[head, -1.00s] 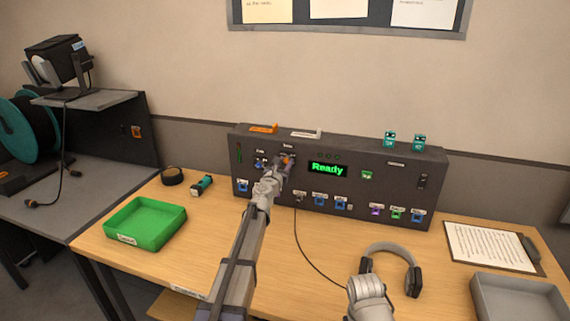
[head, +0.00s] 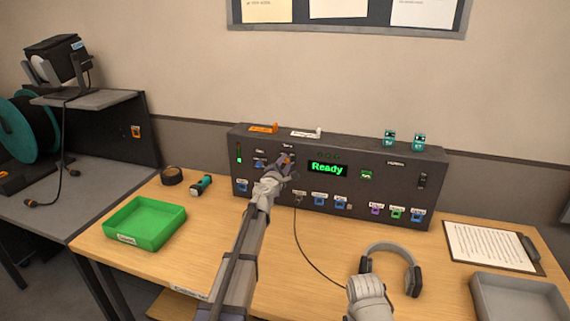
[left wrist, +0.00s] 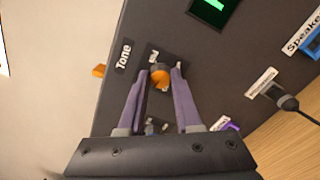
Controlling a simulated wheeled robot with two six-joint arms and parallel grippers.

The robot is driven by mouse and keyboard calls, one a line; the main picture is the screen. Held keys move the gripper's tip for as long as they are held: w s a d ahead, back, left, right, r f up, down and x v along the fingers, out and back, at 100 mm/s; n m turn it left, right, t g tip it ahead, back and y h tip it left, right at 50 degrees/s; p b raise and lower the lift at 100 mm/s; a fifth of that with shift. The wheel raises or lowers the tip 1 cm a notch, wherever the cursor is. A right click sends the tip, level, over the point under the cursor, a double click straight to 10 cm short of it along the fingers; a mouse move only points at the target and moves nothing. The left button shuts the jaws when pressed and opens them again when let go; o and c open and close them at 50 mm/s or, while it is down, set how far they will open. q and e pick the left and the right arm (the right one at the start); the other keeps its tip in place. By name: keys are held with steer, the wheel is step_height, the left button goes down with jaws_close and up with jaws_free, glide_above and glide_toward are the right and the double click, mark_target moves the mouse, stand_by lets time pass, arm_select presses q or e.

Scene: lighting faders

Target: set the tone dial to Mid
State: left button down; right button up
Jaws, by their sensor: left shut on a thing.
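The tone dial (left wrist: 159,75) shows in the left wrist view as an orange-topped knob on the dark console face, beside a label reading "Tone". My left gripper (left wrist: 160,82) has its two purple fingers on either side of the dial and is shut on it. In the head view, the left gripper (head: 284,164) reaches the upper left part of the console (head: 337,148). The position labels around the dial are partly covered by the fingers, so its setting cannot be read. My right arm shows at the bottom of the head view, but its gripper fingers cannot be made out.
The console display (head: 327,169) reads "Ready" in green. Several blue, purple and green sockets line the lower console face. A cable hangs from it to the table. A green tray (head: 147,240), headphones (head: 413,281), a clipboard (head: 490,246) and a grey tray (head: 520,300) lie around.

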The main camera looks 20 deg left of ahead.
arm_select(q)
steer(key=m, duration=0.5)
steer(key=shift+m, duration=0.4)
steer(key=m, duration=0.6)
steer(key=shift+f, duration=0.15)
steer(key=m, duration=0.6)
steer(key=shift+m, duration=0.3)
steer(key=m, duration=0.5)
steer(key=shift+s, duration=0.1)
steer(key=shift+m, duration=0.4)
steer(key=c, duration=0.6)
jaws_free()
steer(key=shift+a, duration=0.1)
